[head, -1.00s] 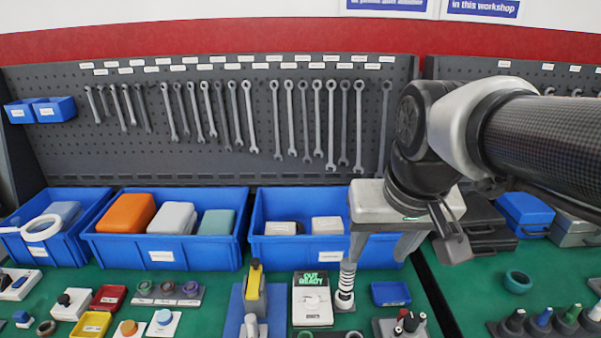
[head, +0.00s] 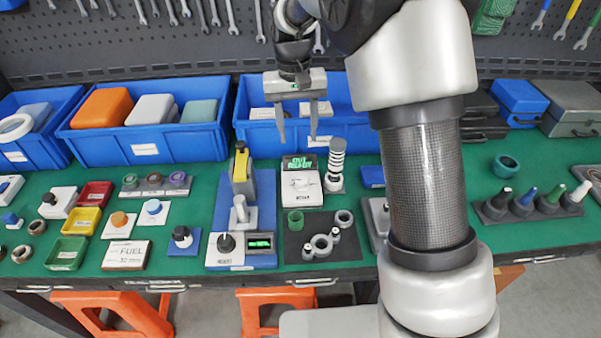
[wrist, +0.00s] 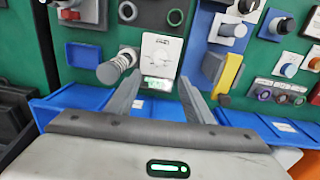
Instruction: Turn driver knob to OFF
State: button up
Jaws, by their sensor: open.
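A white box with a dial face (head: 302,188) lies on the green bench, right of the yellow-and-grey tool. Its green-lit display (head: 298,161) appears to read OUT READY. A pale knob seems to sit on its face, but its setting is too small to read. In the wrist view the white box (wrist: 161,52) lies ahead, beyond and between the fingers. My gripper (head: 297,138) is open and empty, with its two fingers pointing down. It is above and behind the box, in front of the blue bin, and apart from the knob.
A striped post (head: 337,160) stands close to the right of the box. The yellow-and-grey tool (head: 242,170) stands to its left. A black mat (head: 345,247) with rings lies in front. Blue bins (head: 150,149) line the back.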

aim_at(300, 180)
jog(key=f, duration=0.5)
jog(key=f+b, duration=0.1)
jog(key=f, duration=1)
jog(key=shift+d+f, duration=0.15)
jog(key=shift+d, duration=0.25)
jog(key=c, duration=1.1)
jog(key=shift+o, duration=0.2)
jog(key=shift+m, duration=0.4)
jog(key=m, duration=0.3)
jog(key=shift+w+a+m, duration=0.1)
jog(key=shift+m, duration=1.9)
